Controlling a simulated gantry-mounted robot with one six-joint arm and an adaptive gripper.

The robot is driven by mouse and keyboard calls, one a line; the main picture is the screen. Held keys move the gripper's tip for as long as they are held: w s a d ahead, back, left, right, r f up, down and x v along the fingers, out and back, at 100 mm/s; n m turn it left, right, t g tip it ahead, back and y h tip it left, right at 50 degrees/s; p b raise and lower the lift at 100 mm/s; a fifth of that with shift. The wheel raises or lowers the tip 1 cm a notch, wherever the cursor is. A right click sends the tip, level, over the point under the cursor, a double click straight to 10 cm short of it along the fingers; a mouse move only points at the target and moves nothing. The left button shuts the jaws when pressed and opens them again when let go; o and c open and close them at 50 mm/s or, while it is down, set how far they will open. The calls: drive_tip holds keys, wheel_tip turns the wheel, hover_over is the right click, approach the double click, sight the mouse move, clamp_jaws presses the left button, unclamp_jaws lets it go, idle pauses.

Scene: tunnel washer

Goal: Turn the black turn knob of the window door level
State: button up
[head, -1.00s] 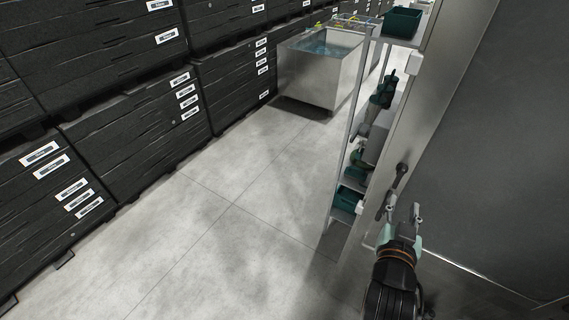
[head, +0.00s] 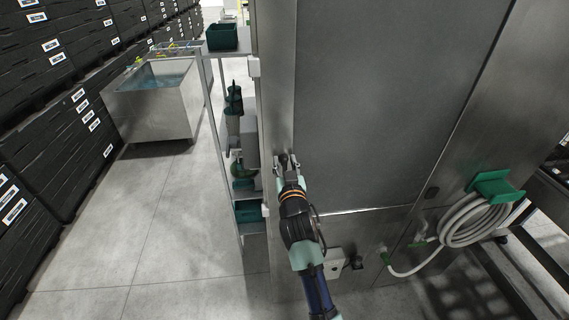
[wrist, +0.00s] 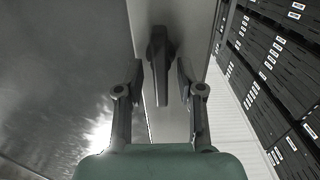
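The black turn knob (wrist: 160,62) shows in the wrist view as an elongated dark handle, lengthwise between my fingertips. It sits on a light metal strip beside the grey door panel (wrist: 65,70). In the head view the knob (head: 283,160) is small and partly hidden by my gripper (head: 287,168). My gripper (wrist: 159,78) is open, with one finger on each side of the knob and a visible gap to each. The door panel (head: 385,105) stands to the right of the knob in the head view.
A shelf rack (head: 215,110) with green items stands just left of the knob. A metal water tub (head: 155,105) and black crates (head: 60,130) are farther left. A coiled hose (head: 475,225) hangs at right on a green holder (head: 495,186).

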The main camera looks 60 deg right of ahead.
clamp_jaws()
drive_tip(key=shift+f+m+b, duration=0.1)
drive_tip(key=shift+m+b, duration=0.2)
drive_tip(key=shift+b, duration=0.15)
drive_tip(key=m+b, duration=0.2)
drive_tip(key=b, duration=0.1)
drive_tip(key=shift+s+f+m, duration=0.1)
drive_tip(key=shift+f+m, duration=0.05)
drive_tip(key=shift+m, duration=0.25)
drive_tip(key=shift+s+d+f+m+b, duration=0.1)
drive_tip(key=shift+m+b, duration=1.25)
drive_tip(key=shift+m, duration=1.05)
drive_tip(key=shift+s+d+f+m+b, duration=0.15)
drive_tip(key=shift+m+b, duration=1.15)
drive_tip(key=shift+m, duration=1.1)
drive_tip(key=shift+s+f+m+b, duration=0.1)
drive_tip(key=shift+m+b, duration=1.25)
drive_tip(key=shift+m, duration=1.05)
